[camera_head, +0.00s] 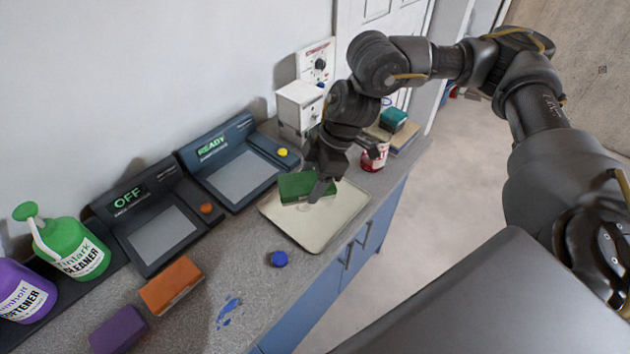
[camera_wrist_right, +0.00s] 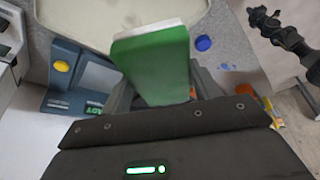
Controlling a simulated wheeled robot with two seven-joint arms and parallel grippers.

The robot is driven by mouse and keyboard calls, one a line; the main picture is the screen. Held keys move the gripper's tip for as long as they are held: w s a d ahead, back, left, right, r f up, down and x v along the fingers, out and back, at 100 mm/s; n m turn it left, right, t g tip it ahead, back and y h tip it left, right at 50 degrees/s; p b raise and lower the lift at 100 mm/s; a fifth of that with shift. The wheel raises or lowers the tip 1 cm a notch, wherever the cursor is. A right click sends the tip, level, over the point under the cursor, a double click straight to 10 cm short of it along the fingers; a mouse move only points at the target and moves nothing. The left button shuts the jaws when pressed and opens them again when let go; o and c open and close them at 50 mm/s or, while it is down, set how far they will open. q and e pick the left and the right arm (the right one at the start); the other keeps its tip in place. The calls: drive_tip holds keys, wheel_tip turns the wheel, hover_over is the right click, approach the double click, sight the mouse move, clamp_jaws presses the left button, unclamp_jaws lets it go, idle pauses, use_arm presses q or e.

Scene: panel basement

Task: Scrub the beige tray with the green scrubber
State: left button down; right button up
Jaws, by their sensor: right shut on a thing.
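The beige tray (camera_head: 325,228) lies flat on the counter near its front edge, with a faint greyish patch near the gripper. The green scrubber (camera_head: 296,187), a block with a pale underside, is over the tray's back left part. I cannot tell whether it touches the tray. My right gripper (camera_head: 318,180) is shut on it from above. In the right wrist view, the scrubber (camera_wrist_right: 155,60) stands out between the fingers, with the tray (camera_wrist_right: 85,22) beyond. A dark arm end (camera_wrist_right: 262,20), probably my left gripper, shows there too small to read.
A blue cap (camera_head: 278,259) and blue smears (camera_head: 228,312) lie left of the tray. An orange sponge (camera_head: 171,286), a purple sponge (camera_head: 118,330) and two consoles (camera_head: 232,165) stand farther left. A red-labelled jar (camera_head: 373,160) is close behind the tray. Cleaner bottles (camera_head: 70,250) stand far left.

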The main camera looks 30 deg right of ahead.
drive_tip(key=w+d+f+n+b, duration=0.1)
drive_tip(key=n, duration=0.1)
drive_tip(key=w+f+n+g+b, duration=0.1)
drive_tip(key=n+b, duration=0.1)
drive_tip(key=w+d+f+n+g+b, duration=0.1)
drive_tip(key=w+n+b, duration=0.1)
drive_tip(key=shift+d+f, duration=0.3)
drive_tip(key=shift+f, duration=0.05)
wheel_tip(320, 180, down, 5)
drive_tip(key=b, duration=0.5)
drive_tip(key=shift+s+f, duration=0.1)
drive_tip(key=shift+f, duration=0.05)
drive_tip(key=shift+f+b, duration=0.35)
drive_tip(key=shift+b, duration=0.05)
use_arm(q)
drive_tip(key=w+a+f, duration=0.1)
drive_tip(key=a+f, duration=0.1)
drive_tip(key=f, duration=0.4)
drive_tip(key=w+a+f, duration=0.1)
drive_tip(key=a+f, duration=0.2)
drive_tip(key=f, duration=0.2)
drive_tip(key=shift+w+f+y, duration=0.3)
drive_tip(key=shift+w+f, duration=0.05)
drive_tip(key=shift+s, duration=0.1)
